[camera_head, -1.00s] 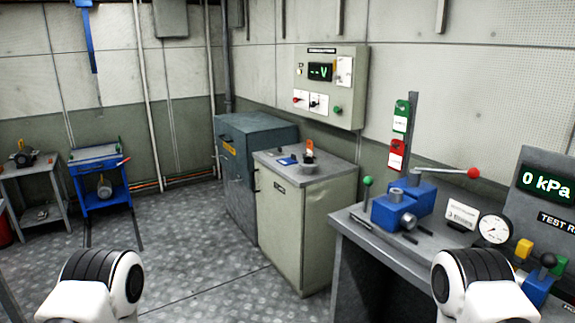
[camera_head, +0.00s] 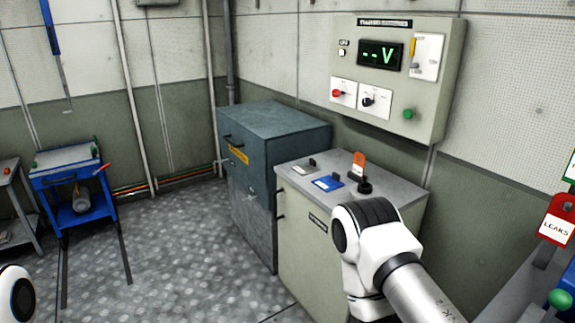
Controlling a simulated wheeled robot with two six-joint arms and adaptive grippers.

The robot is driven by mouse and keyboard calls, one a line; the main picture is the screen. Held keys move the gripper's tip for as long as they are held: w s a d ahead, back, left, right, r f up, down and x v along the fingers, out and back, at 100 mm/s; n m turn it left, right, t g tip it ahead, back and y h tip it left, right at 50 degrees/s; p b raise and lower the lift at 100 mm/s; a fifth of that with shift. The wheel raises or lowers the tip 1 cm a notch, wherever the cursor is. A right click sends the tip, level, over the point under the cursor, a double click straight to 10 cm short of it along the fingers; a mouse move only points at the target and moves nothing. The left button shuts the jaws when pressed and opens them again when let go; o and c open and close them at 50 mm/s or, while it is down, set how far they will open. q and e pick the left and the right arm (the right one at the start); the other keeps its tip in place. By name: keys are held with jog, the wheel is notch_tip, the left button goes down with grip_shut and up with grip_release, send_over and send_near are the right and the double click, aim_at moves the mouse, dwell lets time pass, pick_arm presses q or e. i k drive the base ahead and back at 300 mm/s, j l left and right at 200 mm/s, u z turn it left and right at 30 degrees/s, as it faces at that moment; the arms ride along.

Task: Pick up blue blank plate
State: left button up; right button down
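The blue plate (camera_head: 327,183) with a white label lies flat on the top of the light grey-green cabinet (camera_head: 312,250), near its front left. My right arm shows as a white and black joint in front of this cabinet, with a grey link running off to the bottom right. My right gripper is outside the picture. Only a small piece of my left arm shows at the bottom left edge, and my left gripper is out of view too. Nothing is touching the plate.
A blue-grey cabinet (camera_head: 270,125) adjoins on the left. A voltage panel (camera_head: 390,75) hangs above. The floor at left is clear up to a blue cart (camera_head: 70,180).

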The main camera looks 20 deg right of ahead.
aim_at(328, 183)
jog(key=i+j+z, duration=0.1)
jog(key=i+z, duration=0.25)
jog(key=i, duration=0.15)
jog(key=i+j+z, duration=0.2)
jog(key=i+z, duration=0.15)
jog(key=i+j+z, duration=0.35)
jog(key=i, duration=0.2)
